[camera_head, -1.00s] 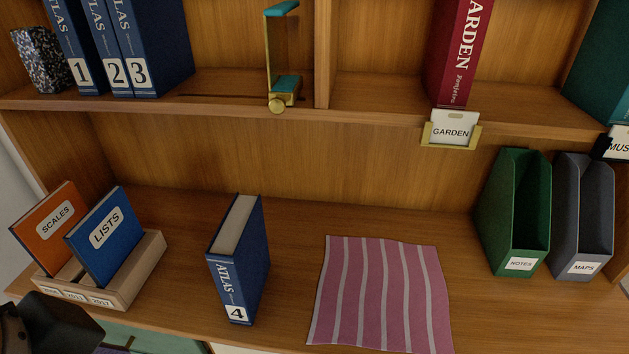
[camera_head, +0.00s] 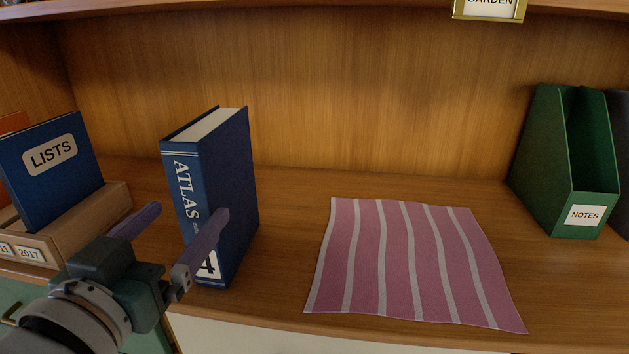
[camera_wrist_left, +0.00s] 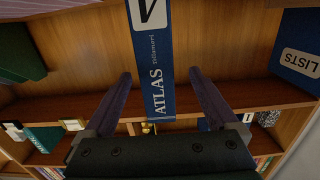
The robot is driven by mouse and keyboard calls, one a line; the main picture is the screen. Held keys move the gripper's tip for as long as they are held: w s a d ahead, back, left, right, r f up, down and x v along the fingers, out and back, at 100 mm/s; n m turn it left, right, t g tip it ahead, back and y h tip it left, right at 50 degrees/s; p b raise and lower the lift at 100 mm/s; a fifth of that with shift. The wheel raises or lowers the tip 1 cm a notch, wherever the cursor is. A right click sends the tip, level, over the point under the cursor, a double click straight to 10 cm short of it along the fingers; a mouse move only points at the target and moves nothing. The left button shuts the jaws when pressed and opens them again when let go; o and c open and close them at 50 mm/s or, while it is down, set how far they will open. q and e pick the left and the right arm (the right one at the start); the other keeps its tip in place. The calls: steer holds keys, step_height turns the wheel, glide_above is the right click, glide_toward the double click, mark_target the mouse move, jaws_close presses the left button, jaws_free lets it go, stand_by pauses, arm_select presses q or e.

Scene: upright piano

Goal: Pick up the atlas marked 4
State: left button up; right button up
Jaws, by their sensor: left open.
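The atlas marked 4 (camera_head: 225,185) is a thick blue book standing upright on the shelf, its spine turned toward me. My left gripper (camera_head: 185,215) is open in front of it, and its right finger hides part of the spine and the number. In the left wrist view the blue spine (camera_wrist_left: 152,65) runs between the two open fingers (camera_wrist_left: 160,85), with a gap on each side. The picture there is upside down. I see no contact between the fingers and the book. My right gripper is not in view.
A wooden box (camera_head: 85,225) holding the blue LISTS book (camera_head: 50,165) stands left of the atlas, close to my left gripper. A pink striped cloth (camera_head: 410,262) lies flat to the right. A green NOTES file holder (camera_head: 550,165) stands at the far right.

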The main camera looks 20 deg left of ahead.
mark_target(218, 171)
arm_select(q)
steer(key=shift+w+r, duration=0.1)
steer(key=shift+r, duration=0.05)
steer(key=shift+w+r+t, duration=0.1)
steer(key=shift+w+t, duration=0.25)
steer(key=shift+t, duration=0.05)
steer(key=x, duration=0.4)
steer(key=b+x, duration=0.1)
steer(key=x, duration=0.4)
steer(key=shift+d+r, duration=0.1)
steer(key=shift+r, duration=0.1)
steer(key=shift+c, duration=0.3)
jaws_close()
steer(key=shift+r, duration=0.15)
